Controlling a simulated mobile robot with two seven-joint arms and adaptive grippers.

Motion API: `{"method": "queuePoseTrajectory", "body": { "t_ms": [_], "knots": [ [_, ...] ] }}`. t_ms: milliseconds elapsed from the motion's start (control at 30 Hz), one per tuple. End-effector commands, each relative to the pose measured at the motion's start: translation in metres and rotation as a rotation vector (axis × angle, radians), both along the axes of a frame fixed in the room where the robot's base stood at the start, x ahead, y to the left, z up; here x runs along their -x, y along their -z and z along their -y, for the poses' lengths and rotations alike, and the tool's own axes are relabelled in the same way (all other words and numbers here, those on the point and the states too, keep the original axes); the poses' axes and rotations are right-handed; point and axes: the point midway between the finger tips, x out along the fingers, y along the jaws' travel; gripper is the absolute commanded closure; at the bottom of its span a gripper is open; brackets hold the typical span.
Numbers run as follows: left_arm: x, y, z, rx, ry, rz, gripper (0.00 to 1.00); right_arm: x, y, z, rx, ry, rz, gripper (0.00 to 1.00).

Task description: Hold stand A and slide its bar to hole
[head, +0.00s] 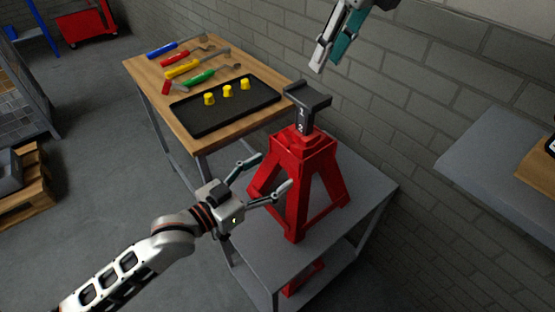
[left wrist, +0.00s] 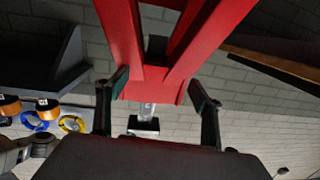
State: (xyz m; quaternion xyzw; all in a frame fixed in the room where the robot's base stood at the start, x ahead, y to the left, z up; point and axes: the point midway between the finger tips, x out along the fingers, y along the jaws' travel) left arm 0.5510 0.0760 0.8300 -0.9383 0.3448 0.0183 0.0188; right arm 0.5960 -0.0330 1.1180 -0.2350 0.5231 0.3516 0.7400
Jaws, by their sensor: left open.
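Stand A is a red jack stand (head: 320,160) standing upright on a grey table. Its dark grey bar (head: 303,118), marked 1 and 2, rises from the top collar and ends in a flat saddle. My left gripper (head: 271,174) is open beside the stand's left leg, with its fingers pointing at the stand. In the left wrist view the red frame (left wrist: 152,84) appears upside down between my open fingers (left wrist: 158,90), and the bar (left wrist: 147,112) hangs below it. I see no clear grip. My right gripper (head: 328,64) hangs above and behind the saddle, apart from it; its opening is unclear.
A wooden workbench (head: 140,62) behind holds a black tray (head: 215,122) with several yellow pieces and several coloured-handled tools. A brick wall (head: 430,80) runs close behind the stand. A grey shelf (head: 480,160) is at right. Open floor lies at left.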

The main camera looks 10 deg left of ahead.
Motion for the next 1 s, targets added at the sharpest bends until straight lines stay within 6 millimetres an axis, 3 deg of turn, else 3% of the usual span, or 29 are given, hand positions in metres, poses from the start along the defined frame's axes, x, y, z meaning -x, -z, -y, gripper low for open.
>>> {"method": "queuePoseTrajectory", "body": {
  "t_ms": [100,300,1000],
  "knots": [
    [-0.009,-0.019,0.012,0.025,0.045,0.015,0.33,0.000,0.000,0.000,0.000,0.000,0.000,0.72],
    [-0.015,-0.032,0.020,0.047,0.078,0.020,0.33,0.000,0.000,0.000,0.000,0.000,0.000,0.72],
    [-0.068,-0.033,0.074,0.049,0.081,0.019,0.33,0.000,0.000,0.000,0.000,0.000,0.000,0.72]
  ]
}}
